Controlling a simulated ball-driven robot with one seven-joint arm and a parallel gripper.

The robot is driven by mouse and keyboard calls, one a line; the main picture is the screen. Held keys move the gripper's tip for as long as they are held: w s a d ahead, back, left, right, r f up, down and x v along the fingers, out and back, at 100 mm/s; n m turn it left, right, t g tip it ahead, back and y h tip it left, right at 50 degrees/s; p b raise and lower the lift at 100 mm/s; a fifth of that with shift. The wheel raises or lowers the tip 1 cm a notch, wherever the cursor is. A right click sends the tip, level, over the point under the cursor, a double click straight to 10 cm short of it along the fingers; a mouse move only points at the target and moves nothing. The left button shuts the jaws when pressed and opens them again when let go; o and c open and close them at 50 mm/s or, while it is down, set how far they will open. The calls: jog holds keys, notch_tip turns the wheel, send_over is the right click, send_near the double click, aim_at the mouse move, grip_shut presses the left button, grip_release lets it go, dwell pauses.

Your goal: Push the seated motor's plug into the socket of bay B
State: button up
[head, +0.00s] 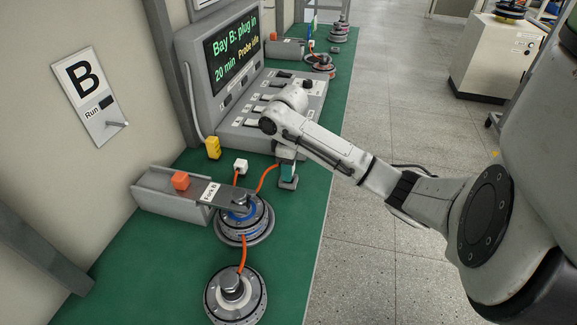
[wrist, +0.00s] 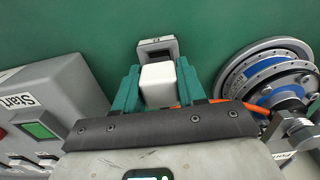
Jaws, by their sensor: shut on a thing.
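My gripper (head: 288,172) is low over the green bench, right of the seated motor. In the wrist view its teal fingers (wrist: 160,90) are shut on a white plug (wrist: 159,84). An orange cable (head: 267,177) runs from the gripper to the seated motor (head: 245,222), a blue and grey hub under the fork marked B. A grey socket (wrist: 155,44) with a dark opening lies just beyond the plug in the wrist view. The plug overlaps the opening's near edge, and I cannot tell whether they touch. In the head view the fingers hide the plug.
A second motor (head: 233,296) stands in front. Another white plug (head: 240,166) on an orange cable lies behind the fork (head: 208,190). A yellow block (head: 213,147) is near the wall. The console (head: 220,75) reads "Bay B: plug in". More motors stand farther along the bench.

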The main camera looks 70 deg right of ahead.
jog(key=shift+f, duration=0.1)
jog(key=shift+f, duration=0.35)
jog(key=shift+f, duration=0.1)
dwell(0.4)
jog(key=shift+f, duration=0.15)
jog(key=shift+a+f+p, duration=0.1)
jog(key=shift+f+p, duration=0.2)
jog(key=shift+p, duration=0.15)
dwell(2.1)
jog(key=o, duration=1.3)
